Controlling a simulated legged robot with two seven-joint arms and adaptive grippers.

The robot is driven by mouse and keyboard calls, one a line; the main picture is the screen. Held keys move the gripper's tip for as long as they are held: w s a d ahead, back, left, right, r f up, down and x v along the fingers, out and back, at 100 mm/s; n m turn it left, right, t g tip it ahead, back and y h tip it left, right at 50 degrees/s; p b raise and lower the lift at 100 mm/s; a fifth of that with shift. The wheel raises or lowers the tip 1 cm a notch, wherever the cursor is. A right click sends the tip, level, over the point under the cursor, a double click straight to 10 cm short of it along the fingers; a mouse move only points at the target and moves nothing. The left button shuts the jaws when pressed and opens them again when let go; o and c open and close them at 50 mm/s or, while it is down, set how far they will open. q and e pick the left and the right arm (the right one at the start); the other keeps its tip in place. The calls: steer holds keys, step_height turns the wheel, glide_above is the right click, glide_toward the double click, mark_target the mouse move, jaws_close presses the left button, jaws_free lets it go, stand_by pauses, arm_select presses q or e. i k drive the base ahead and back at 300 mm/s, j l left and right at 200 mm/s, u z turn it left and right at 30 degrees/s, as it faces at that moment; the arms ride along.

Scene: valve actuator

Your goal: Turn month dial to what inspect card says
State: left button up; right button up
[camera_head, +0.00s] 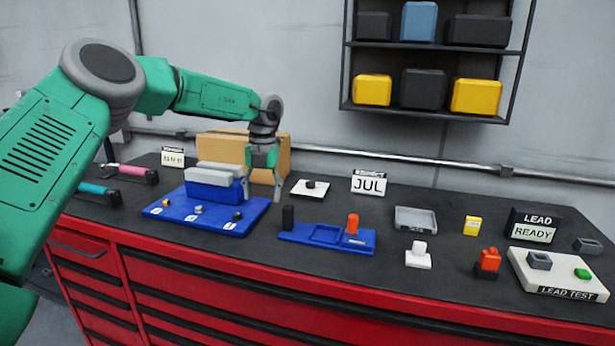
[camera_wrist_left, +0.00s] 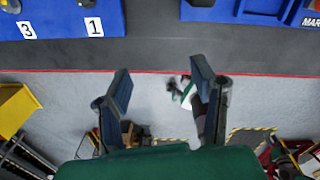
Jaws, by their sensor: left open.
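The inspect card (camera_head: 368,184) stands upright at the back middle of the bench and reads JUL. Just left of it, a small white square plate (camera_head: 320,191) carries a black knob (camera_head: 310,184); this may be the month dial, but no month marks are legible. My left gripper (camera_head: 262,196) points down left of that plate, behind the blue numbered tray's right side. It is open and empty. In the left wrist view its two fingers (camera_wrist_left: 162,92) are spread wide, with nothing between them but the distant floor. My right gripper is in neither view.
The blue numbered tray (camera_head: 165,213) holds a blue and grey block. A white switch (camera_head: 418,260), grey tray (camera_head: 416,220), yellow block (camera_head: 472,225) and lead test board (camera_head: 560,280) stand right. A shelf (camera_head: 430,113) hangs above.

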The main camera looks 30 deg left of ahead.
mark_target(310, 184)
steer(key=i+j, duration=0.15)
steer(key=i, duration=0.2)
steer(key=i+j, duration=0.2)
steer(key=i, duration=0.15)
steer(key=i+j, duration=0.15)
steer(key=i, duration=0.25)
